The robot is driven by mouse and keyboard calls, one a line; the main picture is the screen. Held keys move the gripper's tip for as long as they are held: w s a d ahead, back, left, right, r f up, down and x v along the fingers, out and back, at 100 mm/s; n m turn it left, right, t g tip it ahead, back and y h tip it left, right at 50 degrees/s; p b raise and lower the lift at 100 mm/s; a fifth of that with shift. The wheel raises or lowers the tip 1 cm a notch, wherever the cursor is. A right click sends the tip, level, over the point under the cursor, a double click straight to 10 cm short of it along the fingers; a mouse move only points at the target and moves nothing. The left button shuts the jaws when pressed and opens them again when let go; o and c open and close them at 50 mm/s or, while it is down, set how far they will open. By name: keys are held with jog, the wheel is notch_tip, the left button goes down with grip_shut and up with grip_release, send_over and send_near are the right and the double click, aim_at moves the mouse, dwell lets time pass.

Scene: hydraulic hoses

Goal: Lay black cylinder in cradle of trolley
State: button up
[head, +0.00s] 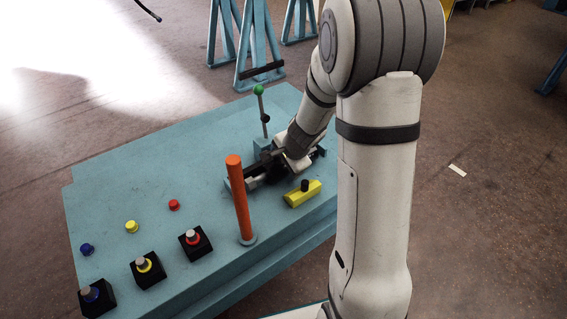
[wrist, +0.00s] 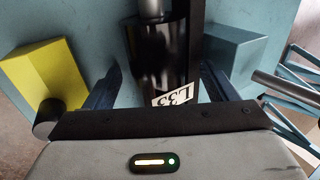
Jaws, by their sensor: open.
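The black cylinder (wrist: 157,50) shows in the wrist view with a silver rod at its far end and a white label, partly hidden by my gripper's body. My gripper (wrist: 160,88) is open, with one dark finger on each side of the cylinder and visible gaps beside it. In the head view my gripper (head: 274,163) is low over the blue trolley top (head: 140,170), and a dark elongated shape lies beneath it. Blue blocks (head: 262,146) stand around this spot. The cradle is mostly hidden; I cannot tell how fully the cylinder rests in it.
An orange post (head: 240,200) stands close in front of my gripper, with a yellow block (head: 303,194) to its right. A green-topped lever (head: 261,105) rises behind. Black boxes with coloured rings (head: 196,243) and small caps (head: 131,227) occupy the left side.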

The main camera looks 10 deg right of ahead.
jog(key=shift+s+f, duration=0.1)
jog(key=shift+f, duration=0.05)
jog(key=p+v, duration=0.4)
jog(key=v, duration=0.4)
dwell(0.4)
jog(key=s+a+r+n+g+p, duration=0.15)
jog(key=s+r+n+p, duration=0.25)
jog(key=r+p, duration=0.55)
jog(key=s+a+r+n+t+p, duration=0.1)
jog(key=s+a+r+n+p, duration=0.3)
jog(key=r, duration=1)
jog(key=s+d+r+n+g+h+p, duration=0.1)
jog(key=s+r+n+p, duration=0.1)
jog(key=s+r+p, duration=0.4)
jog(key=s+d+r+n+p, duration=0.2)
jog(key=s+r+n+p, duration=0.1)
jog(key=s+r+p, duration=0.3)
notch_tip(320, 180, up, 5)
jog(key=shift+s+d+f+n+g+h+p, duration=0.15)
jog(key=shift+s+d+n+g+h+p, duration=0.2)
jog(key=shift+p, duration=0.6)
